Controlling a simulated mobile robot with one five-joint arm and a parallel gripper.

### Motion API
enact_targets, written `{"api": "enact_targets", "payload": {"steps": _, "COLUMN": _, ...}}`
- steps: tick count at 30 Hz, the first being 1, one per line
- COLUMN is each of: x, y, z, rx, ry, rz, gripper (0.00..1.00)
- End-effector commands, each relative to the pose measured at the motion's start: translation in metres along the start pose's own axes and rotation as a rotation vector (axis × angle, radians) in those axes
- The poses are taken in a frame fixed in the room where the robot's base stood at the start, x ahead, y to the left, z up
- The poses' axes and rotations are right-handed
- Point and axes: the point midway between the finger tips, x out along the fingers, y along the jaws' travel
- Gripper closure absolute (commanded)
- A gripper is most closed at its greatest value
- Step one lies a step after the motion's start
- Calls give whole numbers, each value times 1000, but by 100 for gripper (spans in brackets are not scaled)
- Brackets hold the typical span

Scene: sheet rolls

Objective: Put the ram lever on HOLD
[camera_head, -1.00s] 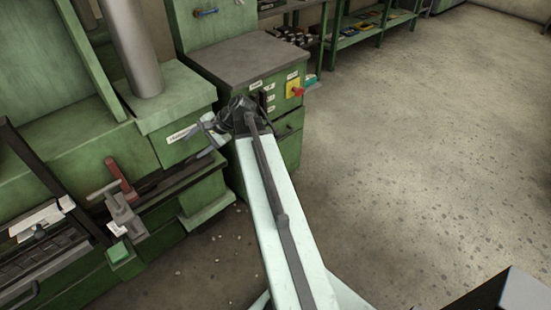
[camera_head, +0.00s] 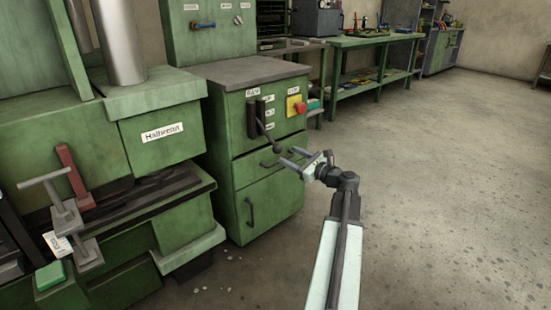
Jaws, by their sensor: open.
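The ram lever (camera_head: 266,133) is a dark rod on the front of a green cabinet (camera_head: 224,150). It slants down to the right and ends in a round black knob (camera_head: 277,148). A RAM label (camera_head: 253,93) sits above its dark slotted plate. Several small white labels (camera_head: 269,112) run down beside the plate, too small to read surely, so I cannot tell which is HOLD. My gripper (camera_head: 286,154) is open, its two pale fingers pointing left toward the cabinet. Its tips are close to the knob, just below and right of it; I cannot tell whether they touch.
A red button on a yellow plate (camera_head: 296,105) is right of the labels. Drawer handles (camera_head: 250,212) stick out below. A green press labelled Hallbrenn (camera_head: 162,132) stands left, with a red-handled lever (camera_head: 74,178). A green bench (camera_head: 374,42) stands behind. Floor on the right is clear.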

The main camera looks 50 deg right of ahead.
Motion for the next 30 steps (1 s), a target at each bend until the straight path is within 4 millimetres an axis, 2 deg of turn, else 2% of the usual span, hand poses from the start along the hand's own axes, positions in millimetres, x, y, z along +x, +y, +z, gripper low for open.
{"api": "enact_targets", "payload": {"steps": 12, "x": 69, "y": 0, "z": 1, "rx": -2, "ry": 0, "rz": 4, "gripper": 44}}
{"api": "enact_targets", "payload": {"steps": 16, "x": 77, "y": 2, "z": 1, "rx": -2, "ry": 0, "rz": 4, "gripper": 44}}
{"api": "enact_targets", "payload": {"steps": 23, "x": 78, "y": 2, "z": 1, "rx": -3, "ry": 1, "rz": 4, "gripper": 44}}
{"api": "enact_targets", "payload": {"steps": 29, "x": 78, "y": 2, "z": 1, "rx": -3, "ry": 0, "rz": 5, "gripper": 97}}
{"api": "enact_targets", "payload": {"steps": 30, "x": 78, "y": 2, "z": 1, "rx": -3, "ry": 0, "rz": 5, "gripper": 100}}
